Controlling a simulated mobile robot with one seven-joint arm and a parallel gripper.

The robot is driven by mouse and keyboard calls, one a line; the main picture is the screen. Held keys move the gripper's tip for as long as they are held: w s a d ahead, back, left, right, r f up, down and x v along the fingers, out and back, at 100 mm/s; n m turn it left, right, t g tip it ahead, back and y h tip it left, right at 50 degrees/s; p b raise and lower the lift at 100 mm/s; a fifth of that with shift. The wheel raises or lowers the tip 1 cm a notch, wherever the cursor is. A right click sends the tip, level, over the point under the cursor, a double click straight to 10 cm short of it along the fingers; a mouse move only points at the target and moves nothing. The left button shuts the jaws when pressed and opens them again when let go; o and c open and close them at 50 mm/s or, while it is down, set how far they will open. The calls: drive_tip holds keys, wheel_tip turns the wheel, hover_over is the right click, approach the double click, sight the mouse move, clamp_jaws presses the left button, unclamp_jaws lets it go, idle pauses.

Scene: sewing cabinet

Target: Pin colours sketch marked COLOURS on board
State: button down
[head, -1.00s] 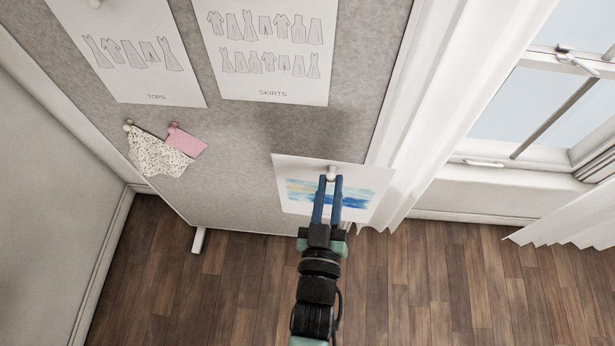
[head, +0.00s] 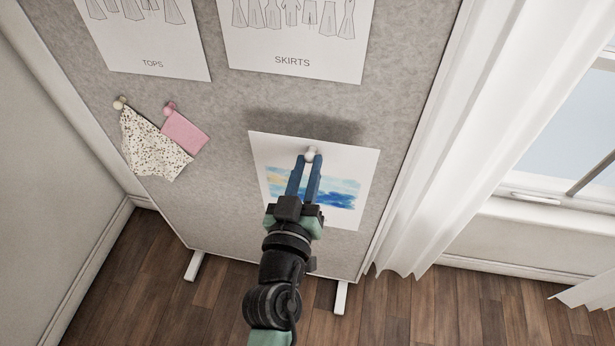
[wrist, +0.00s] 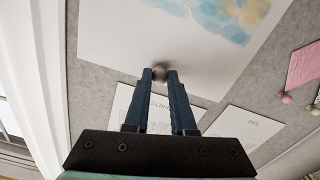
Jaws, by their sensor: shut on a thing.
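The colours sketch is a white sheet (head: 270,150) with a blue and yellow watercolour patch, in front of the lower right of the grey pin board (head: 225,220). A pale round pin (head: 310,152) is at its top middle. My gripper (head: 307,165) is shut on this pin, and the sheet hangs below it. In the wrist view the pin (wrist: 159,71) sits between the fingertips at the sheet's (wrist: 110,35) edge. A dark shadow on the board above the sheet suggests a gap; contact cannot be told. No COLOURS lettering is visible; my arm covers part of the sheet.
The TOPS sheet (head: 150,55) and SKIRTS sheet (head: 300,60) are above on the board. A speckled swatch (head: 150,145) and a pink swatch (head: 185,131) are pinned at left. Bare board lies between swatches and sketch. A white curtain (head: 450,180) and window are at right.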

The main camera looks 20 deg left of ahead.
sight(313, 150)
drive_tip(key=shift+p+x, duration=0.6)
drive_tip(key=shift+x, duration=3)
drive_tip(key=shift+w, duration=0.3)
drive_tip(key=c, duration=0.7)
unclamp_jaws()
drive_tip(key=shift+s, duration=0.1)
